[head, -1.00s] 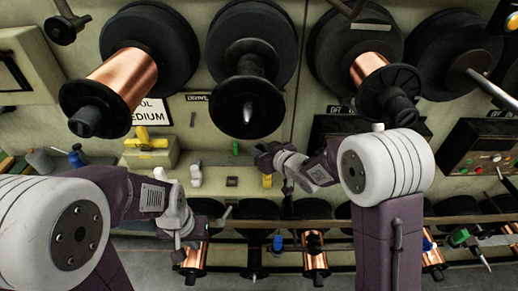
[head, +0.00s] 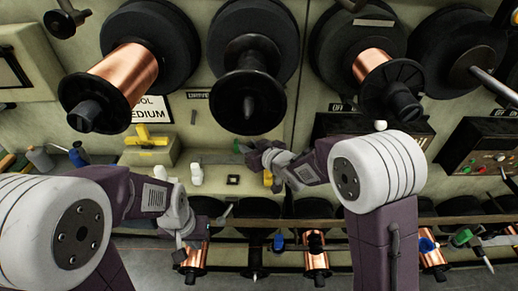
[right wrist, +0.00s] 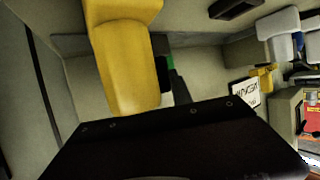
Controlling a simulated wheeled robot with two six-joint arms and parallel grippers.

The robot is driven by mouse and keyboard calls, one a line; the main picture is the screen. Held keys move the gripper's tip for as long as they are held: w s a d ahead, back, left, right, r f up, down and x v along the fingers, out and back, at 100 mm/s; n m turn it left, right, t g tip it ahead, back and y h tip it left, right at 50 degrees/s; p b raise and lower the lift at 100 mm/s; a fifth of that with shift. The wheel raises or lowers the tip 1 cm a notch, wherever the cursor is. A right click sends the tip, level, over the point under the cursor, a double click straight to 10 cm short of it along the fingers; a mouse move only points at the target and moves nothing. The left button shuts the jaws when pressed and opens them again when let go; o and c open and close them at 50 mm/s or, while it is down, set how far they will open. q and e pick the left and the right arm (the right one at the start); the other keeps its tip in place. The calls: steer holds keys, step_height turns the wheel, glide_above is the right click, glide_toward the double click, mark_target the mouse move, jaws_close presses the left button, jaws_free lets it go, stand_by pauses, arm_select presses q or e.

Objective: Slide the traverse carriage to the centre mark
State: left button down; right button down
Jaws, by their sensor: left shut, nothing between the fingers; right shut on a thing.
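My right gripper (head: 245,149) is shut at the panel ledge, beside a small green mark (head: 236,146). It is shut on a small dark piece that I take for the traverse carriage; the grip itself is mostly hidden by my wrist. In the right wrist view a dark block fills the bottom, and a small black piece (right wrist: 162,74) and the green mark (right wrist: 170,62) show beside the finger. A yellow part (right wrist: 125,60) looms close at left; it also shows below my wrist in the head view (head: 267,179). My left gripper (head: 181,255) is shut and empty at lower left.
Large black spools with copper wire (head: 130,71) jut out above. A lower row of copper spools (head: 316,262) stands beneath a rail. A yellow tool (head: 150,138) and white bottles (head: 196,174) are left of my right gripper. Control panels (head: 478,148) stand at right.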

steer(key=shift+a, duration=0.45)
steer(key=c, duration=1.1)
jaws_free()
steer(key=shift+s+d, duration=0.1)
steer(key=p+v, duration=0.1)
steer(key=v, duration=0.7)
steer(key=shift+r, duration=0.15)
steer(key=shift+s+d, duration=0.2)
steer(key=shift+s, duration=0.2)
